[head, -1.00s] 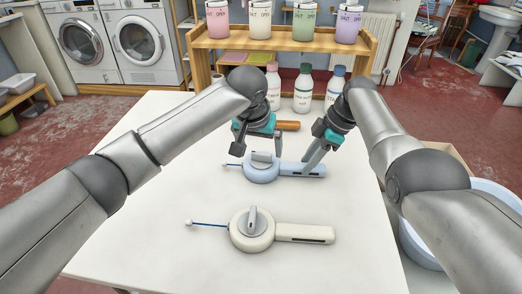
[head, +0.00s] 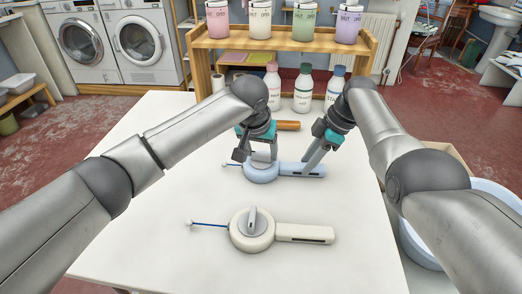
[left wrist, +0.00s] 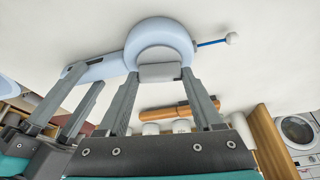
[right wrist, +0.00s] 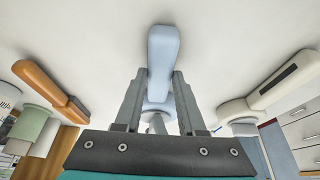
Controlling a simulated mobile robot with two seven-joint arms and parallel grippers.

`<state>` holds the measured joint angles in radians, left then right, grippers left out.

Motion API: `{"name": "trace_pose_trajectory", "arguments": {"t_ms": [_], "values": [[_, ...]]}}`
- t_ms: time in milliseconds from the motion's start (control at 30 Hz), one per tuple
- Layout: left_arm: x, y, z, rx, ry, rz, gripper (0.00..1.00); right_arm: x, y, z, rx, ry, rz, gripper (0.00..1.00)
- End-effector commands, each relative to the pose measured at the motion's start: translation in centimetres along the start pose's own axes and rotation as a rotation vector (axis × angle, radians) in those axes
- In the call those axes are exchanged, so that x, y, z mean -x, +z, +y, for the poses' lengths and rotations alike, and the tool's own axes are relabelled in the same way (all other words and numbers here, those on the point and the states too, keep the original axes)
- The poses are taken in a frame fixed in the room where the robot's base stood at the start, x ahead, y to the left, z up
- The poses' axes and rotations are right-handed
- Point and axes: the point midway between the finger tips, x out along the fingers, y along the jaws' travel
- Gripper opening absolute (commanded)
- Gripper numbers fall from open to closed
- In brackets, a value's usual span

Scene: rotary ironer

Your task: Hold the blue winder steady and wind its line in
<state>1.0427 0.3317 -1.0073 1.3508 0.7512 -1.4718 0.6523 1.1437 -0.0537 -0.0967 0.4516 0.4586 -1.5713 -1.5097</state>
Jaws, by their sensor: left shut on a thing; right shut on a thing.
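The blue winder (head: 261,177) lies flat on the white table, its round body at the left and its handle at the right. My left gripper (head: 262,157) comes down over the body and is shut on the grey-blue knob (left wrist: 160,72), one finger on each side. My right gripper (head: 308,171) is shut on the winder's handle (right wrist: 163,50). A short blue line with a white bead (left wrist: 231,39) sticks out of the body, on the left in the head view, where my left gripper partly covers the knob.
A cream winder (head: 252,230) with its own line and bead lies nearer on the table (head: 150,240). Behind the blue winder lies a wooden-handled object (head: 288,125), then several bottles (head: 303,92) before a wooden shelf (head: 285,43). The table's left part is clear.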

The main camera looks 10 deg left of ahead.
Motion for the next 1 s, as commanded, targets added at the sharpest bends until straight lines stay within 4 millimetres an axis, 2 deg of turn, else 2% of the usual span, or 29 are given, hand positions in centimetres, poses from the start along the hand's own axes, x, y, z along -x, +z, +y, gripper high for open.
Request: {"name": "trace_pose_trajectory", "arguments": {"t_ms": [33, 300, 667, 1000], "values": [[0.02, -0.01, 0.02, 0.0, 0.001, 0.0, 0.42, 0.0, -0.02, 0.01, 0.0, 0.0, 0.0, 0.0], [0.03, -0.02, 0.02, 0.0, 0.001, 0.001, 0.12, 0.0, -0.02, 0.01, 0.0, 0.0, 0.0, 0.0], [-0.01, 0.01, -0.02, -0.054, 0.024, -0.001, 0.11, 0.0, -0.02, 0.01, 0.0, 0.0, 0.0, 0.0], [-0.01, -0.03, -0.23, -0.281, 0.12, -0.001, 0.11, 0.0, -0.02, 0.01, 0.0, 0.001, 0.0, 0.0]]}}
